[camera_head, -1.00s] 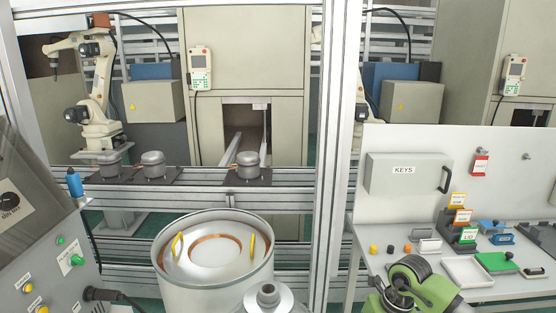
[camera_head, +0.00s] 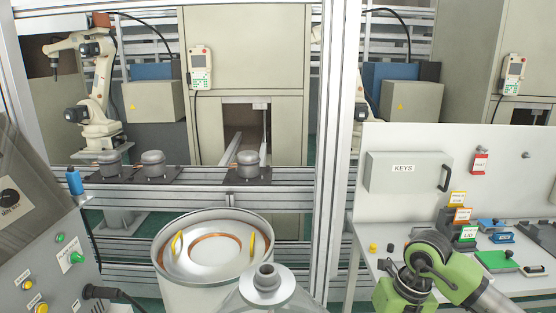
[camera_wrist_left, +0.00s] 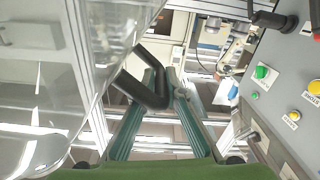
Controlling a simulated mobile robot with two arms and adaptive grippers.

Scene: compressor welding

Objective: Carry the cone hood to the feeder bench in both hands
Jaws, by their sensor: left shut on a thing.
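The cone hood (camera_head: 267,279) is a clear, see-through cone with a grey round collar on top. It stands out at the bottom middle of the head view, in front of the drum, and its lower part is cut off by the picture edge. Its clear wall (camera_wrist_left: 85,85) fills the left of the left wrist view, with a black bent handle (camera_wrist_left: 136,88) beside it. My left gripper (camera_wrist_left: 163,98) is shut on this handle, between its teal fingers. My right gripper is out of view; only my green right arm shows in the head view.
A round drum (camera_head: 188,286) with copper wire and two yellow handles stands just behind the hood. A control panel (camera_head: 55,262) with buttons is at the left. At the right is a white bench (camera_head: 344,266) with a KEYS box (camera_head: 408,178), signs and small trays.

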